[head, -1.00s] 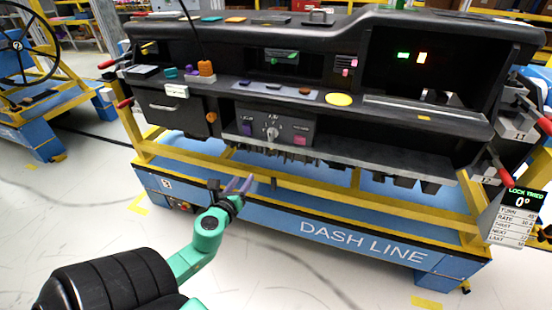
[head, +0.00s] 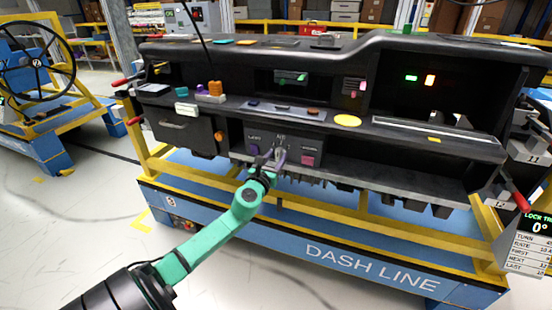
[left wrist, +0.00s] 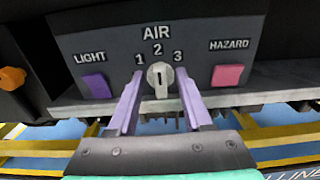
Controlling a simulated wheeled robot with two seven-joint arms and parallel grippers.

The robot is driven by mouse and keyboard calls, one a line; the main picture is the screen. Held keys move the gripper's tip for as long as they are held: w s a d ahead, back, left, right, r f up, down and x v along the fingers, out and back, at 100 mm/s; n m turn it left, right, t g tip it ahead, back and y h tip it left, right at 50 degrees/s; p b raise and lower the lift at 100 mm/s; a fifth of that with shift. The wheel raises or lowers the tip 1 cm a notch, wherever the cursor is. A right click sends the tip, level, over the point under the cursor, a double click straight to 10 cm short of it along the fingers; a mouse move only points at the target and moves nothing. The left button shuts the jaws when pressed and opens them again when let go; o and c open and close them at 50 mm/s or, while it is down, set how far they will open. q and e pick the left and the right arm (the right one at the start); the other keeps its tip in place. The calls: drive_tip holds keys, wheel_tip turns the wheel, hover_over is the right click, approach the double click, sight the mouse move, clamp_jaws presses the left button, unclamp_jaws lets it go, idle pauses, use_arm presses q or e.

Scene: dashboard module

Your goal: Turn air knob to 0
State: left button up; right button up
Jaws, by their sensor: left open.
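The air knob (left wrist: 160,80) is a small grey-white round knob under the label AIR, with 1, 2 and 3 printed around it. No 0 is readable. My left gripper (left wrist: 159,76) is open, its purple fingers on either side of the knob, with gaps showing. In the head view my left gripper (head: 276,155) reaches the dash panel from the front and mostly covers the knob. My right gripper is not in view.
A purple LIGHT button (left wrist: 97,86) is left of the knob and a pink HAZARD button (left wrist: 227,75) is right. A grey ledge (left wrist: 275,97) runs below the panel. The yellow frame rail (head: 375,222) lies lower. An orange knob (left wrist: 12,78) is at far left.

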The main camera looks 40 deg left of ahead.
use_arm(q)
clamp_jaws()
drive_tip(key=shift+n, duration=0.4)
drive_tip(key=shift+s+a+f+n+b, duration=0.1)
drive_tip(key=shift+a+f+n+b, duration=0.2)
drive_tip(key=shift+n, duration=2.55)
drive_tip(key=shift+s+a+f+n+b, duration=0.1)
drive_tip(key=shift+n+b, duration=0.25)
drive_tip(key=shift+n, duration=2.55)
drive_tip(key=shift+a+f+n+b, duration=0.15)
drive_tip(key=shift+n+b, duration=0.2)
drive_tip(key=shift+n, duration=2.5)
unclamp_jaws()
